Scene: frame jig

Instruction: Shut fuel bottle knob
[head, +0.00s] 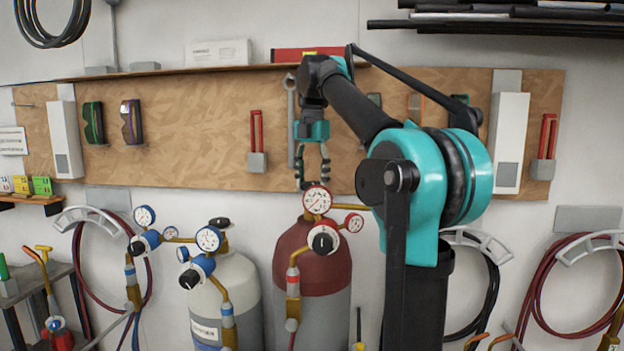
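The dark red bottle (312,262), which looks like the fuel bottle, stands against the wall at the lower middle. Its red regulator (323,240) has a black knob on the front, a large gauge (317,199) above and a small gauge (354,222) to the right. My gripper (313,183) points down just above the large gauge in the picture.
A pale grey bottle (236,285) with blue regulators, gauges and a dark top knob (219,222) stands left of the red one. Hoses hang on wall holders (91,216) at both sides. A wooden tool board (200,150) is behind. A grey cart (45,290) stands lower left.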

